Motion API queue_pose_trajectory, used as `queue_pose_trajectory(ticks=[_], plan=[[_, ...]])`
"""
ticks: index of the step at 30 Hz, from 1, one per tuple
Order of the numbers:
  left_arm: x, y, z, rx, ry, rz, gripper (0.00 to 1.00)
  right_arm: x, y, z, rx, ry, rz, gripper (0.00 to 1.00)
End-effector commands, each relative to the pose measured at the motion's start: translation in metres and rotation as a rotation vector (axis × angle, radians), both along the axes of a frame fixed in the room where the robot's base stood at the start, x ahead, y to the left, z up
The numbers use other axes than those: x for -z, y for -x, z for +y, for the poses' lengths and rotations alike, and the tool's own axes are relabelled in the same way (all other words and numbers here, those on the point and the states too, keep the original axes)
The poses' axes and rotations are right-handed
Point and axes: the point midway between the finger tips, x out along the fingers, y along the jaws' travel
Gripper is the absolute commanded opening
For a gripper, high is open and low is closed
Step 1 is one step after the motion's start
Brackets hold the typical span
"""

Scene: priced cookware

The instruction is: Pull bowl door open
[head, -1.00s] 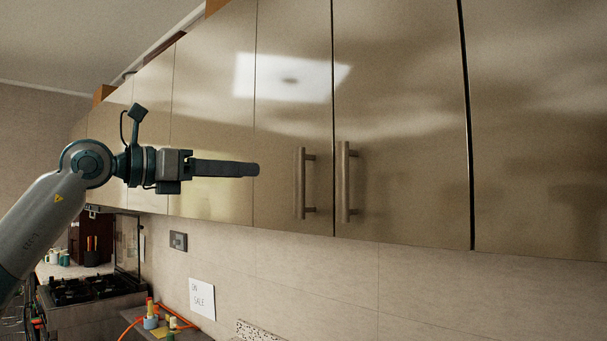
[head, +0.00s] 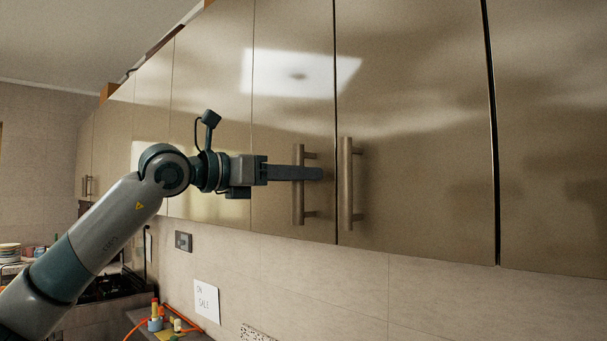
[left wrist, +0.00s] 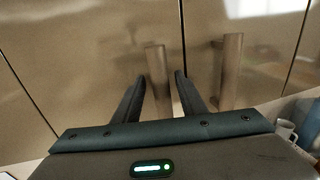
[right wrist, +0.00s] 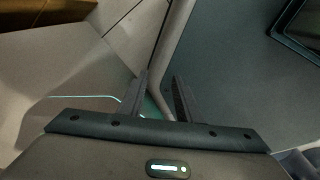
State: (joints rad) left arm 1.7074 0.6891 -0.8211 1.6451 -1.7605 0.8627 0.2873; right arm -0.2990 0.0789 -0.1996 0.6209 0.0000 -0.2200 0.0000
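Two closed, glossy beige wall-cabinet doors, the left door (head: 292,75) and the right door (head: 415,110), meet at a dark seam; no bowl is visible. Each has a vertical bar handle beside the seam: the left handle (head: 298,208) and the right handle (head: 345,190). My left gripper (head: 318,173) is at the left handle. In the left wrist view its fingers (left wrist: 160,78) are apart, with the left handle (left wrist: 156,72) between them; contact is not clear. The right handle (left wrist: 231,72) is outside them. My right gripper (right wrist: 160,80) is open and shows nothing gripped.
Further cabinet doors (head: 550,130) continue on both sides. Below are a tiled wall (head: 320,285), a paper sign (head: 207,301), a wall socket (head: 183,241) and a counter with small items at lower left. The space before the right-hand doors looks clear.

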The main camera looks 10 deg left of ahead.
Motion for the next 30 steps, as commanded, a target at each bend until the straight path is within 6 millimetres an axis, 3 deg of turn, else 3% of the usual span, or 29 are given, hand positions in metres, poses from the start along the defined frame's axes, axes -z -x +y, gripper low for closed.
queue_pose_trajectory(ticks=[8, 13, 14, 30], plan=[[0.0, 0.0, -0.001, 0.0, 0.0, 0.0, 0.38, 0.0, 0.001, 0.0, 0.0, 0.0, 0.001, 0.31], [0.0, 0.0, -0.001, 0.0, 0.0, 0.0, 0.02, 0.0, 0.001, 0.0, -0.001, 0.001, 0.002, 0.31], [0.0, 0.0, -0.001, 0.0, 0.0, 0.0, 0.0, 0.0, 0.001, 0.0, -0.001, 0.001, 0.002, 0.31], [-0.001, 0.008, 0.01, 0.063, 0.002, 0.003, 0.0, -0.009, 0.002, -0.002, -0.001, 0.002, 0.003, 0.31]])
